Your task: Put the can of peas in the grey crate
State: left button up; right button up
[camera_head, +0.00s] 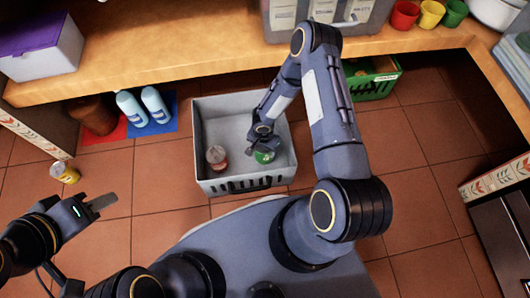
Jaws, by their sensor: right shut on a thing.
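The can of peas, seen as a green can (264,157), is inside the grey crate (246,186) on the floor, in its right part. My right gripper (263,146) reaches down into the crate and is shut on this can from above. The gripper hides part of the can, and I cannot tell whether the can touches the crate floor. My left gripper (103,203) is over the floor to the left of the crate, away from the cans. Its finger gap does not show clearly.
Two light-blue bottles (156,105) and a brown container (95,117) stand under the wooden counter (180,55). A green crate (372,82) is behind my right arm. The floor right of the grey crate is clear.

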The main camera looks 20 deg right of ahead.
jog(key=shift+d+f+b, duration=0.15)
jog(key=shift+f+b, duration=0.15)
jog(key=shift+f, duration=0.65)
jog(key=shift+d+f+b, duration=0.15)
jog(key=shift+f+b, duration=0.15)
jog(key=shift+f, duration=0.6)
jog(key=shift+f, duration=0.2)
jog(key=o, duration=1.3)
jog(key=shift+r, duration=0.1)
jog(key=shift+o, duration=0.2)
